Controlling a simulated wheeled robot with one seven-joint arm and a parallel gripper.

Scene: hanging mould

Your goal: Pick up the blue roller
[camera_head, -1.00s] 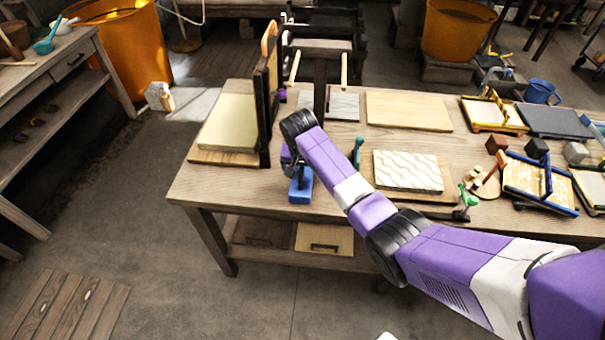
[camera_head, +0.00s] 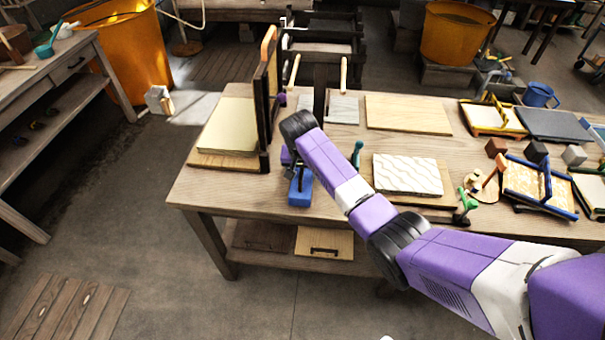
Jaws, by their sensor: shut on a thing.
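The blue roller (camera_head: 300,191) is at the front left of the wooden table, close to the front edge. It shows as a small blue block-like shape with a dark part above it. My gripper (camera_head: 297,172) is right above it, pointing down, shut on its upper part. My wrist and forearm partly hide the fingers. I cannot tell whether the roller touches the table top or hangs just above it.
A dark upright frame (camera_head: 265,105) and a pale slab (camera_head: 230,126) stand behind to the left. A green-handled tool (camera_head: 357,153) and a white wavy-patterned slab (camera_head: 407,174) are to the right. The bare floor lies to the left.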

